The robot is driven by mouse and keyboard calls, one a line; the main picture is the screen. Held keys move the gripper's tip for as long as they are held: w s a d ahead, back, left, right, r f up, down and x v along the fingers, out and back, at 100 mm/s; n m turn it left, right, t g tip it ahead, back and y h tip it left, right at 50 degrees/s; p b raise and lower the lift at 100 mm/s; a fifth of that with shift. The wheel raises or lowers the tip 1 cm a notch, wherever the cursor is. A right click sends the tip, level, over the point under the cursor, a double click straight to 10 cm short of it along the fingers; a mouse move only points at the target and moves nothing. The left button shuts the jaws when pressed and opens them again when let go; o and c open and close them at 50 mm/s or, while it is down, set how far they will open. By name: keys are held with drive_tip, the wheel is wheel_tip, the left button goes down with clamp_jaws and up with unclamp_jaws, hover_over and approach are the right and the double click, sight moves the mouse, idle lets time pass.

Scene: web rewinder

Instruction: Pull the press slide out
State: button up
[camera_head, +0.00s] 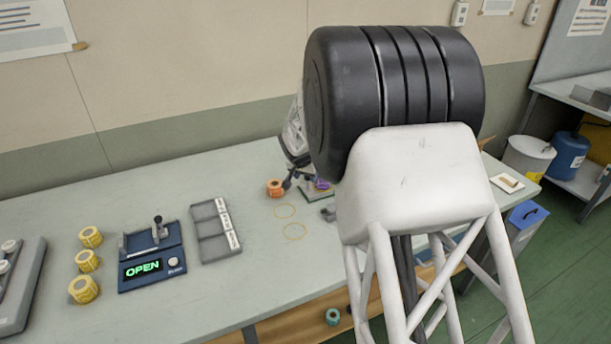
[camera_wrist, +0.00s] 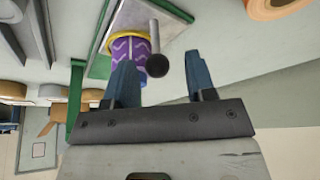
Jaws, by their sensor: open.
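A black ball knob (camera_wrist: 157,65) on a pale rod (camera_wrist: 154,36) shows in the wrist view, by a small green-edged device (camera_wrist: 168,10). I cannot tell for sure that this is the press slide. A purple patterned roll with a yellow rim (camera_wrist: 128,50) sits beside the rod. My gripper (camera_wrist: 162,75) is open, its two blue fingers on either side of the knob in the picture. The knob does not look gripped; its depth relative to the fingertips is unclear. In the head view, my arm partly hides the device (camera_head: 322,196) and my gripper (camera_head: 290,182).
An orange roll (camera_head: 274,187) lies left of the device. A blue unit reading OPEN (camera_head: 150,266), yellow rolls (camera_head: 86,261) and a grey compartment tray (camera_head: 214,230) stand at the left.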

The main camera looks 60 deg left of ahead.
drive_tip(key=shift+r, duration=0.15)
drive_tip(key=v, duration=0.7)
drive_tip(key=shift+r, duration=0.15)
drive_tip(key=shift+d, duration=0.15)
idle(0.6)
